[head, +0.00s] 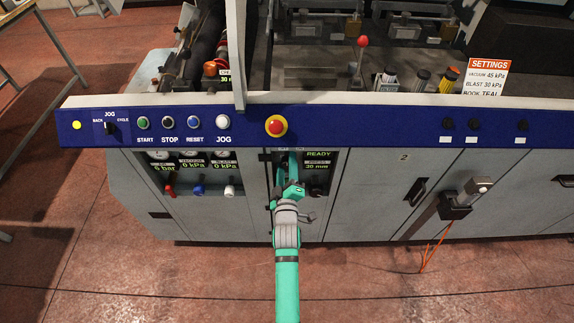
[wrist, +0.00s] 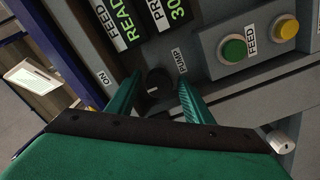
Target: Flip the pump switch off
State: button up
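The pump switch (wrist: 157,80) is a small black rotary knob on the grey panel in the wrist view, beside a PUMP label (wrist: 180,62). My gripper (wrist: 159,90) is open, with one teal finger on each side of the knob and gaps visible between. I cannot tell whether the fingertips reach past the knob's face. In the head view, my gripper (head: 293,189) is at the recessed panel under the blue control strip, and it hides the switch.
A green button (wrist: 233,49) and a yellow button (wrist: 286,27) with FEED labels are to the right in the wrist view. A READY display (head: 318,155) is beside my gripper. A red emergency button (head: 276,126) is above on the blue strip (head: 350,122). Small valves (head: 198,189) are at left.

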jog(key=shift+s, duration=0.1)
jog(key=s, duration=1)
jog(key=shift+s, duration=0.35)
